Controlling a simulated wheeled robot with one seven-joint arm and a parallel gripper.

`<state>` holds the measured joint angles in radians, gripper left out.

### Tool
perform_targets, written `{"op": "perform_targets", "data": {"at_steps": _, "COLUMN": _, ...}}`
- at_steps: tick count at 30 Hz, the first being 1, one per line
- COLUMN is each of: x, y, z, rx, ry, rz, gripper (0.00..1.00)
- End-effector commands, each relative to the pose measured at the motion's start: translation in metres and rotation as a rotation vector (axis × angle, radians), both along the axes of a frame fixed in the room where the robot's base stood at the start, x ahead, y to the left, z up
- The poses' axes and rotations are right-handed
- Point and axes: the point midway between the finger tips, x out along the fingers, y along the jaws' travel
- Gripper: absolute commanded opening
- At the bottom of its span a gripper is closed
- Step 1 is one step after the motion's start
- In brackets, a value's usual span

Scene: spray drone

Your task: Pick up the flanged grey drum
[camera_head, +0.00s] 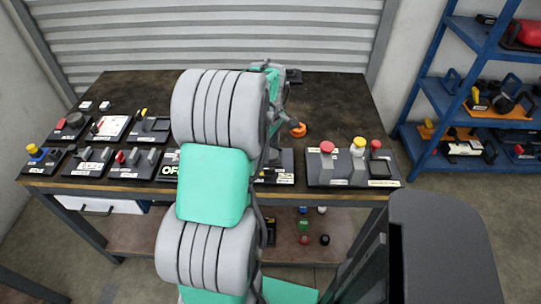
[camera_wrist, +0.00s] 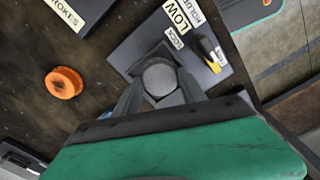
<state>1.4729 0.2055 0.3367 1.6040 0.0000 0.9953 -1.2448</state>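The grey drum (camera_wrist: 160,77) shows in the wrist view as a round light grey top with darker grey around it. It stands on a grey plate (camera_wrist: 128,55) with white labels, one reading LOW. My gripper (camera_wrist: 161,86) reaches in with one dark finger on either side of the drum. The fingertips are very near its sides, with no clear gap, and I cannot tell whether they press on it. The drum's lower part is hidden. In the head view my arm covers the drum and the fingertips.
An orange spool (camera_wrist: 64,82) lies on the dark workbench (camera_head: 335,95) beside the plate; it also shows in the head view (camera_head: 298,130). A black and yellow lever (camera_wrist: 211,52) stands close to the drum. Control panels line the bench front. A blue shelf (camera_head: 440,95) stands right.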

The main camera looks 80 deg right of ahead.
Motion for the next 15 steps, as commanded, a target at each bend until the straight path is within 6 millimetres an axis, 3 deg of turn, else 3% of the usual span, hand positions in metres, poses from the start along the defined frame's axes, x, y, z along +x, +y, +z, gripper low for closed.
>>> {"op": "perform_targets", "data": {"at_steps": 15, "x": 0.0001, "y": 0.0, "z": 0.0002, "rx": 0.0, "ry": 0.0, "rz": 0.0, "gripper": 0.05}}
